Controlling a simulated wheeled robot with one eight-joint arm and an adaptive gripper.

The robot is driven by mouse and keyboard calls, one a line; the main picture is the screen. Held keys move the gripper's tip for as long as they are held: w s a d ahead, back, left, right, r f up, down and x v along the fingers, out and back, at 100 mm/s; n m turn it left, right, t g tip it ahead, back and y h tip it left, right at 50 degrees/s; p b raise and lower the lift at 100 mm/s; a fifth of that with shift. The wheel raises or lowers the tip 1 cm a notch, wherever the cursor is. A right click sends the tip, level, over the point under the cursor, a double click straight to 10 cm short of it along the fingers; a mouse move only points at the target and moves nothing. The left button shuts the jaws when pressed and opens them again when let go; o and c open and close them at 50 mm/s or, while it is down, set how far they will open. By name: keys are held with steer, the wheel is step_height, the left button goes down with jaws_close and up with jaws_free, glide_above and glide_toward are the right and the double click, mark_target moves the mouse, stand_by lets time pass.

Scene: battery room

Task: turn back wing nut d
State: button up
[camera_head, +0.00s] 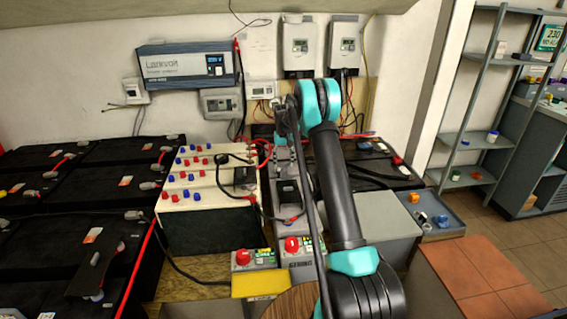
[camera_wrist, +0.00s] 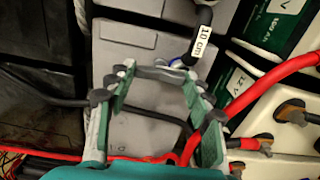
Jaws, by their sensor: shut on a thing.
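In the wrist view my gripper (camera_wrist: 160,78) reaches down over a grey battery case with its green fingers on either side. A small grey piece (camera_wrist: 163,73) spans between the fingertips, and the gripper is shut on it. I take it for wing nut d, but its wings and any letter cannot be made out. A spot of blue shows just beyond it, beside a black cable end (camera_wrist: 200,40) labelled "10 cm". In the head view my arm hides most of the gripper and the nut.
A red cable (camera_wrist: 270,85) and a black cable (camera_wrist: 40,98) run close to the fingers. White-topped batteries (camera_head: 205,210) with red and blue caps stand left of my arm. Red emergency buttons (camera_head: 242,256) sit in front.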

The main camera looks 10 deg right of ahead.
stand_by(0.3)
steer(key=o, duration=1.2)
steer(key=shift+c, duration=0.2)
step_height(320, 180, up, 12)
